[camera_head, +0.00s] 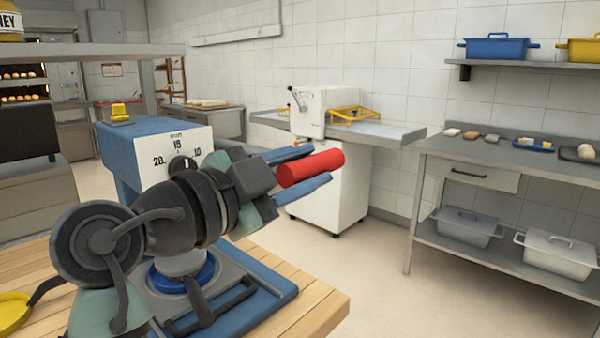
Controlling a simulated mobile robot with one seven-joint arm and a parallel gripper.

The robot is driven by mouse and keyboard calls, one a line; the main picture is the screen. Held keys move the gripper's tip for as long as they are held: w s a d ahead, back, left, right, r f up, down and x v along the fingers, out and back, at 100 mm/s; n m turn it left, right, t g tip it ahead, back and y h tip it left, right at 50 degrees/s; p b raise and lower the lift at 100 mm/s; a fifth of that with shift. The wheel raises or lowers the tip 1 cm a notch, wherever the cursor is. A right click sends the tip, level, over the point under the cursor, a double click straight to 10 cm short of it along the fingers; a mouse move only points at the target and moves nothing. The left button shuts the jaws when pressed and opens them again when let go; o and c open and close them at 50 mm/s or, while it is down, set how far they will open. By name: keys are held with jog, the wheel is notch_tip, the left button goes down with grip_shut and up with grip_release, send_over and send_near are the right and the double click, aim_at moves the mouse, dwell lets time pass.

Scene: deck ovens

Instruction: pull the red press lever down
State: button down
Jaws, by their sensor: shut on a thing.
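The red press lever's grip (312,168) is a red cylinder near the picture's middle, tilted up to the right. My gripper (309,167) has one blue finger above and behind it and one below and in front of it, shut on it. The rest of the lever is hidden behind my wrist. The press is a blue body (130,165) with a white dial face (165,148) marked 20, 15 and 10. Its blue base (272,288) stands on a wooden table (318,300). My arm covers much of the press.
A small yellow block (119,111) sits on the press top. A yellow round thing (14,312) lies at the table's left edge. A white machine (325,180) stands behind my gripper. A steel bench (490,160) with bins below is at right. The floor between is clear.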

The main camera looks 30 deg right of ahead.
notch_tip(320, 180, down, 7)
jog(key=b, duration=0.4)
jog(key=shift+w+a+m+b, duration=0.15)
jog(key=shift+w+m+b, duration=0.15)
jog(key=shift+w, duration=0.1)
jog(key=c, duration=0.5)
grip_release()
jog(key=shift+w, duration=0.1)
jog(key=shift+a, duration=0.1)
jog(key=v, duration=0.8)
jog(key=p+v, duration=0.1)
jog(key=v, duration=0.4)
jog(key=shift+r, duration=0.4)
